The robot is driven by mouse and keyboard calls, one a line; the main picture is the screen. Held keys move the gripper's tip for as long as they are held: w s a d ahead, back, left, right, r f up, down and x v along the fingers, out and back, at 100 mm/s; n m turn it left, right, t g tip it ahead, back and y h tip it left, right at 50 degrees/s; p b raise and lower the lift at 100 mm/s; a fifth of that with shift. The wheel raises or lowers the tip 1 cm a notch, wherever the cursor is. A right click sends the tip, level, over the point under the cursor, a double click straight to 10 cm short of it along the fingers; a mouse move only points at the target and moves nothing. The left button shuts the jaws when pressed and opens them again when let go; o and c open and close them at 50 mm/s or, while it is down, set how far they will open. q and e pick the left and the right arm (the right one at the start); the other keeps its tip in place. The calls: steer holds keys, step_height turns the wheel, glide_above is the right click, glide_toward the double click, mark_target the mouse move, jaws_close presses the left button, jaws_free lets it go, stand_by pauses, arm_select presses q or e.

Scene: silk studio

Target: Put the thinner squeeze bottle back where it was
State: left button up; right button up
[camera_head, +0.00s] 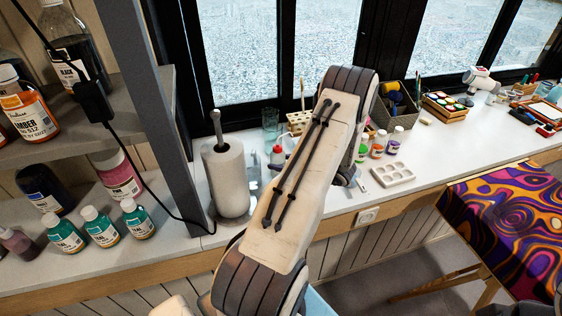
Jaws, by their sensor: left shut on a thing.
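My left arm rises from the bottom centre and bends down over the counter. Its pale upper link hides most of the wrist. A dark part of my left gripper (345,178) shows at the right of the link, low over the counter. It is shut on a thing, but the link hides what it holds. A small pale bottle with a red top (277,155) stands left of the link, partly covered. I cannot tell whether it is the thinner squeeze bottle. My right gripper is not in view.
A paper towel roll (228,180) stands on the white counter near the grey post. Small paint jars (378,147) and a white palette (393,174) lie to the right, behind the counter's front edge. A dark basket (394,105) stands further back. Shelves with bottles (100,228) fill the left.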

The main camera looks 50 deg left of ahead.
arm_select(q)
steer(key=shift+f, duration=0.15)
steer(key=o, duration=0.8)
steer(key=shift+r, duration=0.3)
steer(key=b+v, duration=0.2)
steer(key=v, duration=1)
steer(key=shift+f, duration=0.1)
